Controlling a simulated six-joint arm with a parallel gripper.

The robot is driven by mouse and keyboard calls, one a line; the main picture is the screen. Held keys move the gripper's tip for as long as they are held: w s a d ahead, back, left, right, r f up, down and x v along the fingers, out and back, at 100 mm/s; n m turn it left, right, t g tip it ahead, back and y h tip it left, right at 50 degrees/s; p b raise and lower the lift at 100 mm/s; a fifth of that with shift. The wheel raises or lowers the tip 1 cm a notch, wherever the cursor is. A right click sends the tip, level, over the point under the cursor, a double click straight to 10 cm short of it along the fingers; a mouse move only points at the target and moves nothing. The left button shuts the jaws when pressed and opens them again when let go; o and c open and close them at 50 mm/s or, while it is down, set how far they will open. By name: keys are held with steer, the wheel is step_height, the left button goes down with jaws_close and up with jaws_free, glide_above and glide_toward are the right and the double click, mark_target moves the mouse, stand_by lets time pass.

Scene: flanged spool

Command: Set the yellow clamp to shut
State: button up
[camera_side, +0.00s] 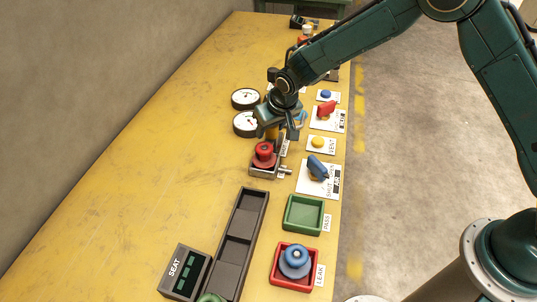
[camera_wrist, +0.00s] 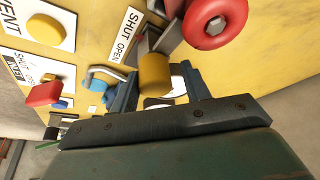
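The yellow clamp handle (camera_wrist: 155,72) is a stubby cylinder on a grey metal lever in the wrist view. A plate marked SHUT and OPEN (camera_wrist: 126,35) lies beside it. My gripper (camera_side: 282,134) is over the clamp in the side view, pointing down and hiding most of it. In the wrist view my gripper (camera_wrist: 160,92) has its two fingers apart, one on each side of the yellow handle, with gaps visible; it looks open. The red spool (camera_side: 264,153) sits in the clamp's fixture (camera_side: 263,171), close to my gripper. I cannot tell the lever's exact setting.
Two gauges (camera_side: 246,98) stand left of my gripper. To the right are the red switch (camera_side: 326,108), yellow VENT button (camera_side: 318,142) and blue switch (camera_side: 317,167). A green PASS tray (camera_side: 290,226) and a red LEAK tray (camera_side: 273,283) holding a blue spool (camera_side: 294,262) are in front. The left table is clear.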

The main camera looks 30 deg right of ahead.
steer(key=shift+o, duration=0.4)
steer(key=shift+w+d, duration=0.1)
steer(key=shift+d, duration=0.05)
steer(key=shift+r, duration=0.2)
steer(key=v, duration=1.3)
steer(key=shift+s+r, duration=0.15)
steer(key=shift+s, duration=0.05)
